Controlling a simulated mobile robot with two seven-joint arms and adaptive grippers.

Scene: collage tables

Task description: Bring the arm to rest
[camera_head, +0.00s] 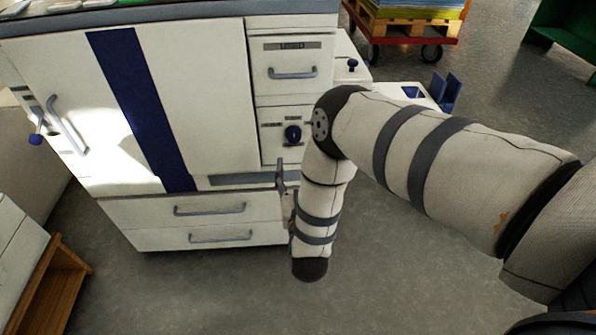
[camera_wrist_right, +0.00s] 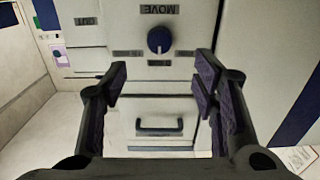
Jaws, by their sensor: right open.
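My right arm comes in from the right in the head view, bends at an elbow and hangs down in front of the white cabinet (camera_head: 205,90). My right gripper (camera_head: 281,178) shows only in part there, as a dark finger at the left of the forearm, the rest hidden behind it. In the right wrist view the right gripper (camera_wrist_right: 162,82) is open, its two dark fingers wide apart with nothing between them. Beyond the fingers are a dark blue knob (camera_wrist_right: 159,40) and a drawer front with a grey handle (camera_wrist_right: 160,128). My left gripper is not in view.
The cabinet has a blue stripe (camera_head: 140,105), a blue knob (camera_head: 293,134) and lower drawers (camera_head: 195,222), close to my right forearm. A red cart (camera_head: 405,25) stands at the back and a wooden shelf (camera_head: 50,285) at lower left. The floor (camera_head: 190,295) in front is clear.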

